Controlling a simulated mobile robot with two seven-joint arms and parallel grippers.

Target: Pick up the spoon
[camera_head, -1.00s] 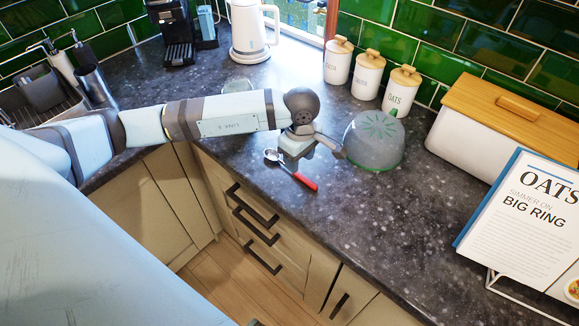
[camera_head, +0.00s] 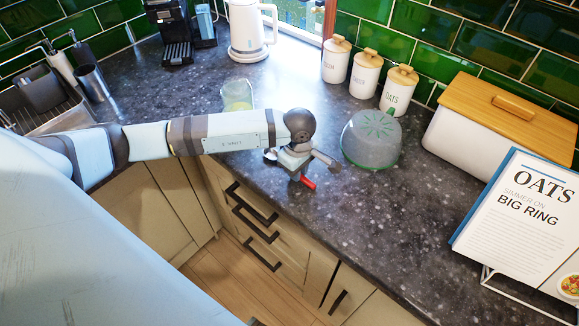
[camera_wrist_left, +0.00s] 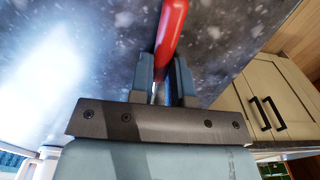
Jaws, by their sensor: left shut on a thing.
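The spoon (camera_head: 308,183) has a red handle and a metal bowl. In the head view it is near the counter's front edge, mostly hidden under my left gripper (camera_head: 297,176). The red handle end shows just in front of the fingers, and a bit of the bowl shows to their left. In the left wrist view, the red handle (camera_wrist_left: 171,28) runs up from between the two fingers of my left gripper (camera_wrist_left: 163,85), which is shut on the spoon. I cannot tell whether the spoon still touches the counter. My right gripper is not in view.
An upturned grey-green bowl or colander (camera_head: 371,140) is close to the right of my left gripper. A glass (camera_head: 236,95) stands behind my arm. Canisters (camera_head: 366,76), a kettle (camera_head: 252,30), a bread bin (camera_head: 500,115) and a recipe book (camera_head: 515,210) line the back and right. The front-middle counter is clear.

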